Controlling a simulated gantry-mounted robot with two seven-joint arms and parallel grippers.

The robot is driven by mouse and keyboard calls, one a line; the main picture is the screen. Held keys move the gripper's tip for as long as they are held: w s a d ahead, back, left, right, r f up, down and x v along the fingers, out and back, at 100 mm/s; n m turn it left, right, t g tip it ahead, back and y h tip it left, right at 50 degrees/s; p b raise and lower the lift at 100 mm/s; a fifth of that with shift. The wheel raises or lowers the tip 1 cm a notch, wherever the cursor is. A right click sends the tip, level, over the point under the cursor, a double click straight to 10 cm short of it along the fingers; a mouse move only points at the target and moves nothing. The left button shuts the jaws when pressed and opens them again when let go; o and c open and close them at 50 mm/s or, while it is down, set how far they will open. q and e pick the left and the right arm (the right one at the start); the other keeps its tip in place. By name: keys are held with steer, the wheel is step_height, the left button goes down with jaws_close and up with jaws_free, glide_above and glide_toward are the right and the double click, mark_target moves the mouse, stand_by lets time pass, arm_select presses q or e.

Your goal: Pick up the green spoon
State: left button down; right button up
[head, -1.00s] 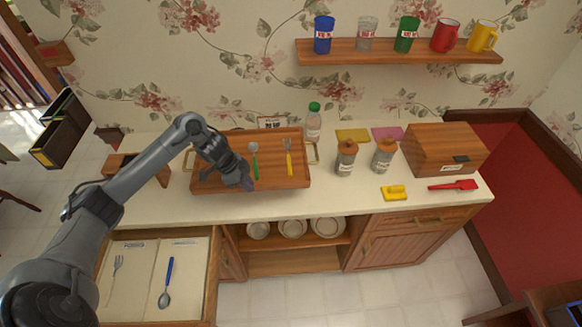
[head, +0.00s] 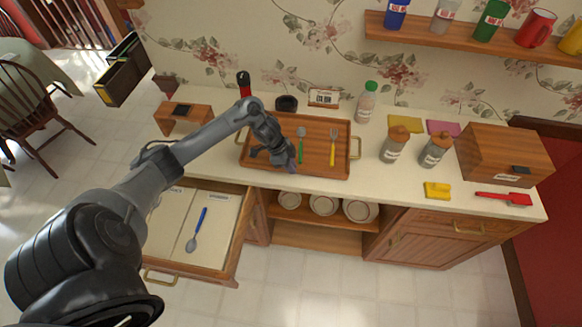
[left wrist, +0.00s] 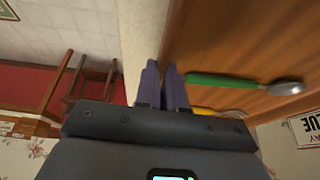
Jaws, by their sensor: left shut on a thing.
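The green spoon (head: 301,152) has a green handle and a grey metal bowl, and it is at the wooden tray (head: 318,118), left of the yellow fork (head: 333,150). My left gripper (head: 293,168) is low over the tray's front edge, at the handle end of the spoon. In the left wrist view, its fingers (left wrist: 163,78) are nearly together and the green spoon (left wrist: 222,80) extends right from beside them. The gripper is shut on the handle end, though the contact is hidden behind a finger. I cannot tell whether the spoon is off the tray. My right gripper is not in view.
Two brown-lidded jars (head: 396,145), a green-capped bottle (head: 366,104) and a wooden bread box (head: 502,157) stand right of the tray. An open drawer (head: 222,225) below holds a blue spoon. A shelf of cups (head: 455,35) is above.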

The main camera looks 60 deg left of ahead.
arm_select(q)
steer(key=shift+w+f, duration=0.1)
steer(key=shift+f, duration=0.15)
steer(key=c, duration=1.2)
jaws_free()
steer(key=shift+f, duration=0.1)
steer(key=p+v, duration=0.1)
steer(key=v, duration=1)
steer(key=d+f+t+y, duration=0.15)
steer(key=d+f, duration=0.25)
steer(key=d, duration=0.5)
steer(key=d+f+t, duration=0.2)
steer(key=d+f, duration=0.2)
steer(key=d, duration=0.6)
steer(key=s+d+r+n+g, duration=0.1)
steer(key=s+d+r+n, duration=0.1)
steer(key=s, duration=0.3)
steer(key=s+d+r+n+g, duration=0.1)
steer(key=s+d+n, duration=0.1)
steer(key=s+d, duration=0.2)
steer(key=s+d+r+n+g+y, duration=0.1)
steer(key=s+d+r+n, duration=0.1)
steer(key=s+d, duration=0.2)
steer(key=shift+s+r+n, duration=0.15)
steer(key=shift+s, duration=0.8)
steer(key=shift+s+r+n, duration=0.15)
steer(key=shift+s, duration=0.8)
